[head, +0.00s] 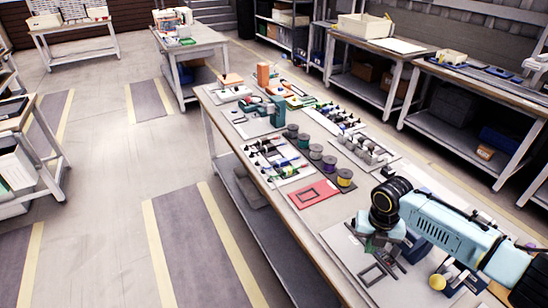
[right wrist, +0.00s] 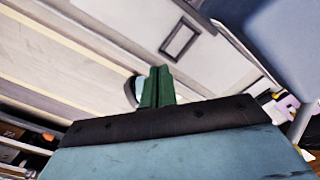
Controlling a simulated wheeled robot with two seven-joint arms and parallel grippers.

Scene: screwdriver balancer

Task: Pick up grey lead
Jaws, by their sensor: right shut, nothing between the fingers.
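I cannot clearly make out which thing is the grey lead. A row of wire spools (head: 316,152) with dark and coloured windings stands along the middle of the workbench, and a tray of grey cylindrical pieces (head: 365,150) lies to its right. My right gripper (head: 377,243) is over the pale board at the near end of the bench, apart from the spools. In the right wrist view its green fingers (right wrist: 156,88) are shut together with nothing between them. A dark rectangular frame (right wrist: 180,40) lies on the pale surface beyond them. My left gripper is not in view.
The long workbench (head: 238,133) also holds a red board (head: 314,193), a tray of small parts (head: 272,158) and a teal tool (head: 277,112). Dark frames (head: 374,272) lie near my right gripper. Shelved benches (head: 470,85) stand along the right.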

